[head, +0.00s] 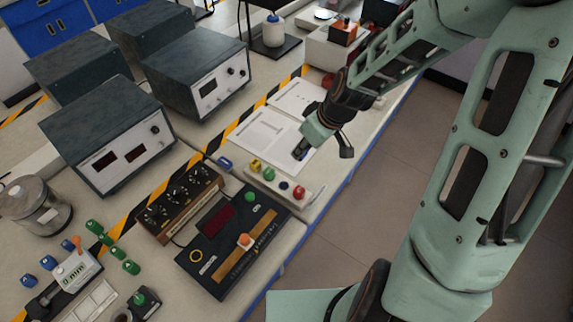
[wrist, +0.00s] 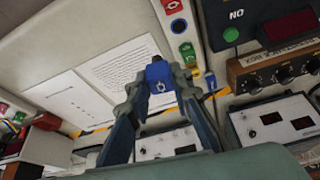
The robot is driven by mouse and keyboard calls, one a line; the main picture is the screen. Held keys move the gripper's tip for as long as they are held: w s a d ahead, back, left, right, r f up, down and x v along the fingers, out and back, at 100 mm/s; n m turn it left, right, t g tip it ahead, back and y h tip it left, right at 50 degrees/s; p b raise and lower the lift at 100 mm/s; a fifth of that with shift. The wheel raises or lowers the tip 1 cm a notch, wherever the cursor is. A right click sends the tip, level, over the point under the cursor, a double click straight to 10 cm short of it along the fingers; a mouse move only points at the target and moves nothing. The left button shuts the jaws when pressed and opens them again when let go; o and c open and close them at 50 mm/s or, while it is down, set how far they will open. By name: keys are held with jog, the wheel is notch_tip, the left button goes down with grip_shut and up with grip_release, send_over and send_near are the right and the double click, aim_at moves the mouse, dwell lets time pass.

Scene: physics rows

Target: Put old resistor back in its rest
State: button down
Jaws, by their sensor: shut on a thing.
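My gripper (wrist: 158,88) is shut on a blue block with a white mark (wrist: 160,75), which I take to be the old resistor. The block also shows at the gripper tip in the head view (head: 299,153), above the white papers. A pale strip (head: 310,184) lies just nearer in the head view, carrying yellow, green and red pieces and a dark round spot (head: 284,186). The strip is at the upper right in the wrist view (wrist: 166,24). The block is apart from it. I cannot tell whether the dark spot is an empty seat or which place is the rest.
A black panel (head: 190,262) with an orange-topped slider stands by the strip, beside a brown knob box (head: 178,205). Another blue piece (head: 225,162) lies near the striped tape. Grey instruments (head: 110,135) stand to the left. The bench's blue edge (head: 330,205) is on the right.

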jog(key=shift+s+a+f+n+g+y+b, duration=0.15)
jog(key=shift+s+a+f+n+g+b, duration=0.15)
jog(key=shift+a+f+n+b, duration=0.95)
jog(key=shift+s+a+f+n+g+y+b, duration=0.25)
jog(key=shift+f+b, duration=0.6)
jog(key=shift+f, duration=1.15)
jog(key=shift+s+a+f+n+g+y+b, duration=0.15)
jog(key=shift+s+a+f+n+b, duration=0.2)
jog(key=shift+a+f+n+b, duration=0.9)
jog(key=shift+d+f+m+b, duration=0.25)
jog(key=shift+f+m+b, duration=0.1)
jog(key=shift+f, duration=0.4)
jog(key=shift+d+f+m+b, duration=0.2)
jog(key=shift+f+b, duration=0.1)
jog(key=shift+f, duration=0.45)
jog(key=c, duration=1.3)
grip_release()
jog(key=shift+o, duration=0.2)
jog(key=shift+r, duration=0.15)
notch_tip(320, 180, up, 6)
jog(key=p, duration=0.5)
jog(key=shift+r+p, duration=0.15)
jog(key=shift+p, duration=0.25)
